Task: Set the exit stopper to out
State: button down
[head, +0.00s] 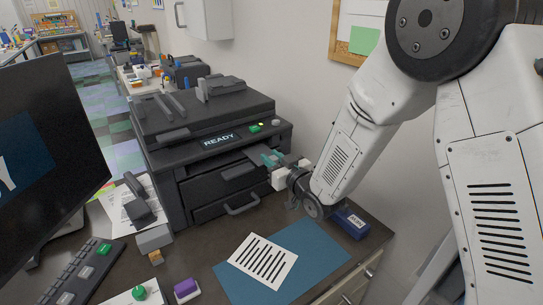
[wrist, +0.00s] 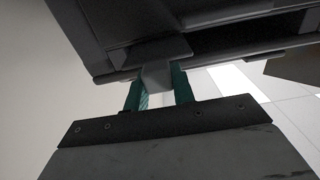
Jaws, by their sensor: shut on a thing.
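The dark copier (head: 165,118) stands on the desk, and its display (head: 218,139) reads READY. My gripper (head: 269,158) is at the copier's front right, by the paper exit, with its teal fingers reaching in from the right. In the wrist view my gripper (wrist: 160,83) has its two teal fingers on either side of a small grey tab (wrist: 156,74). The tab joins the edge of a dark shelf and looks like the exit stopper. The fingers are shut on it. In the head view the fingers mostly hide the tab, and I cannot tell its setting.
Below the exit is a drawer with a grey handle (head: 243,205). A striped sheet (head: 262,261) lies on a blue mat (head: 318,250) in front. A dark blue labelled box (head: 350,223) sits below my wrist. A monitor (head: 40,150) and keyboard (head: 78,272) are at left.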

jog(key=c, duration=1.2)
grip_release()
jog(key=shift+o, duration=0.2)
jog(key=v, duration=0.7)
jog(key=shift+s+d, duration=0.2)
jog(key=shift+s, duration=0.15)
